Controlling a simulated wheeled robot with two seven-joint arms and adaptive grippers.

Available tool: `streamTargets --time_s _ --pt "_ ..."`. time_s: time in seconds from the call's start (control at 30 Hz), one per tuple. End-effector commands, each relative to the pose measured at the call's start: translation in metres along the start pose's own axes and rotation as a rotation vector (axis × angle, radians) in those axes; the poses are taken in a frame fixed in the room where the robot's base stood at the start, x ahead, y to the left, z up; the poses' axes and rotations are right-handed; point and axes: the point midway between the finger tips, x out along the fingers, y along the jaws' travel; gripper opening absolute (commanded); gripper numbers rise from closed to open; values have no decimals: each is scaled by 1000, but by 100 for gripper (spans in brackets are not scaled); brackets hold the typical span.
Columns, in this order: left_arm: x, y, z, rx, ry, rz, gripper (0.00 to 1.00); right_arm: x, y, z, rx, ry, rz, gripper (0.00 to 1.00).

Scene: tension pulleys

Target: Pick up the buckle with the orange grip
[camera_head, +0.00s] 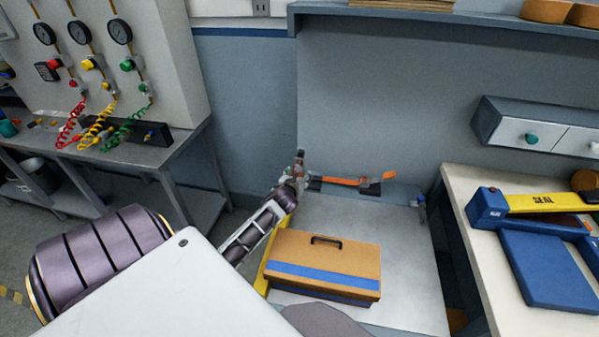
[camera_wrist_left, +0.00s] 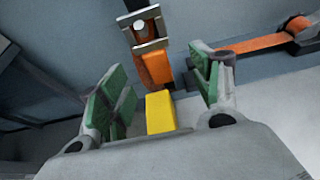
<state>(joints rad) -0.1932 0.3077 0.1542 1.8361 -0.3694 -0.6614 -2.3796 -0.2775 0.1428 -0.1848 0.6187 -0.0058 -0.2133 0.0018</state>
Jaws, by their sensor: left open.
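The buckle (camera_wrist_left: 145,28) has a metal frame at the top of the left wrist view, with an orange grip (camera_wrist_left: 154,70) hanging below it. My left gripper (camera_wrist_left: 160,78) is open, with one green-padded finger on each side of the orange grip; I see gaps on both sides. A yellow block (camera_wrist_left: 160,112) shows just below the grip; I cannot tell whether it is joined to it. In the head view my left gripper (camera_head: 294,177) is at the back edge of the grey table and mostly hides the buckle. My right gripper is not in view.
An orange strap (camera_head: 340,181) with dark ends lies right of the gripper, along the wall. A tan box (camera_head: 325,258) with a blue stripe stands on the grey table (camera_head: 405,290). A workbench (camera_head: 480,185) with a sealer is at right, gauges (camera_head: 79,32) at left.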

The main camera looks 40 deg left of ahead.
Motion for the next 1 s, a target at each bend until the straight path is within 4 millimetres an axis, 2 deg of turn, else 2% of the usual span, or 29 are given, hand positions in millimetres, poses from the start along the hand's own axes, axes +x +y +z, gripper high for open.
streamTargets --time_s 0.43,1.0 --pt "6 0 2 -1 -1 -1 64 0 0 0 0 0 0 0" --pt "47 3 6 0 0 0 64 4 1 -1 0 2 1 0"
